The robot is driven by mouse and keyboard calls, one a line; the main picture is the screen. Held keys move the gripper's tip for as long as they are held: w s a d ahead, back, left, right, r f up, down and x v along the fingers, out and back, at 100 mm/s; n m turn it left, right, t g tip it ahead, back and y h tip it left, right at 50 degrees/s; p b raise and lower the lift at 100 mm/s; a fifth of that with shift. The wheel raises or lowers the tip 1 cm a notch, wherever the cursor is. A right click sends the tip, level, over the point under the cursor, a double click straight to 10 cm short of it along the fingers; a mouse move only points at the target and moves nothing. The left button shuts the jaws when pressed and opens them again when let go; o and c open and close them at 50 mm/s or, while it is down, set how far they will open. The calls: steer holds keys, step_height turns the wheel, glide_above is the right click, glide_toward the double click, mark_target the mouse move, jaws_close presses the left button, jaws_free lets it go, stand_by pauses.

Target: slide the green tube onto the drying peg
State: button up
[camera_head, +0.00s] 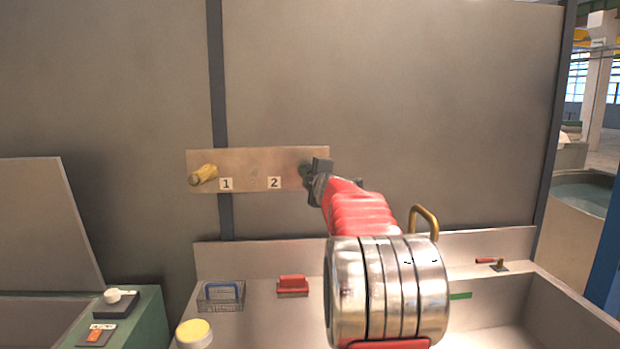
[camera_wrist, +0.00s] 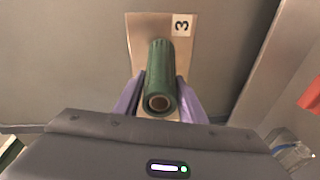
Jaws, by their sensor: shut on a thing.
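The green tube (camera_wrist: 161,72) lies between the two purple fingers of my gripper (camera_wrist: 160,82) in the wrist view, and they are shut on it. Its near open end shows a tan round centre; I cannot tell whether that is a peg or the tube's inside. Its far end points at the tan board marked 3 (camera_wrist: 139,40). In the head view my gripper (camera_head: 319,180) is at the right end of the wall board (camera_head: 250,160), and a dark green bit of the tube (camera_head: 306,172) shows beside it. The peg at that spot is hidden.
Below are a wire basket (camera_head: 220,296), a red-handled block (camera_head: 292,287), a yellow-lidded jar (camera_head: 194,334) and a brass handle (camera_head: 425,220). The wall around the board is clear.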

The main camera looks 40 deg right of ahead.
steer(key=shift+w+d+f, duration=0.1)
steer(key=shift+w+d, duration=0.3)
steer(key=shift+w, duration=0.2)
stand_by(0.3)
steer(key=o, duration=1.4)
steer(key=shift+s, duration=0.15)
steer(key=v, duration=1.3)
steer(key=shift+s+a+f, duration=0.1)
steer(key=shift+s+a, duration=0.15)
